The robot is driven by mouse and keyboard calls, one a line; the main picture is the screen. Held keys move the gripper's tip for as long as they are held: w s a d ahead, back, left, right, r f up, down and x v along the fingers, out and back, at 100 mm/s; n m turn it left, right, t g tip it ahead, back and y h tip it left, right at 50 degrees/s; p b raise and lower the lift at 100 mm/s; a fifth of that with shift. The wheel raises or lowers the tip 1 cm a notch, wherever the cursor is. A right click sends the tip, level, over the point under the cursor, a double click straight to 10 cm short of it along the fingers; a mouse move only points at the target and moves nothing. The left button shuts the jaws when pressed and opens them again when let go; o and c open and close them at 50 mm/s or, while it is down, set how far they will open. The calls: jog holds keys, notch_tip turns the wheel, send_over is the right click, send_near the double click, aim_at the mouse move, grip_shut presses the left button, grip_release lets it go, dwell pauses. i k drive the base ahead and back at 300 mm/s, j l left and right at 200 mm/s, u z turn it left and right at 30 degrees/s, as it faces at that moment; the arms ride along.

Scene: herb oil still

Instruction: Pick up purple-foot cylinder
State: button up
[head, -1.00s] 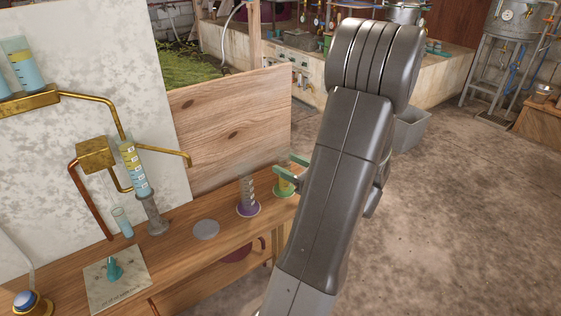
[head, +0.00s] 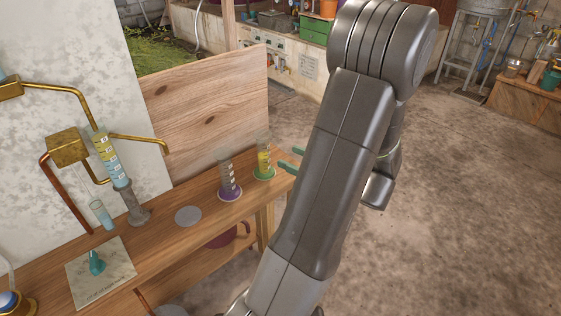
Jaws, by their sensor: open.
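The purple-foot cylinder (head: 228,178) stands upright on the wooden bench, a clear graduated cylinder on a purple base. A green-foot cylinder (head: 264,160) with yellow liquid stands just to its right, near the bench's right end. My gripper (head: 291,160) shows two green fingers pointing left, apart and with nothing between them. It is to the right of the green-foot cylinder, with a small gap in the picture, and the green-foot cylinder lies between it and the purple-foot one. My arm hides the rest of the gripper.
A grey disc (head: 188,215) lies on the bench left of the purple-foot cylinder. A tilted cylinder (head: 109,157) rests on a grey stand below brass pipes. A tile (head: 101,273) with a teal item lies front left. A wooden panel (head: 210,110) rises behind the bench.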

aim_at(229, 191)
jog(key=k+j, duration=0.2)
jog(key=k, duration=0.2)
jog(key=k+j, duration=0.2)
jog(key=k, duration=0.25)
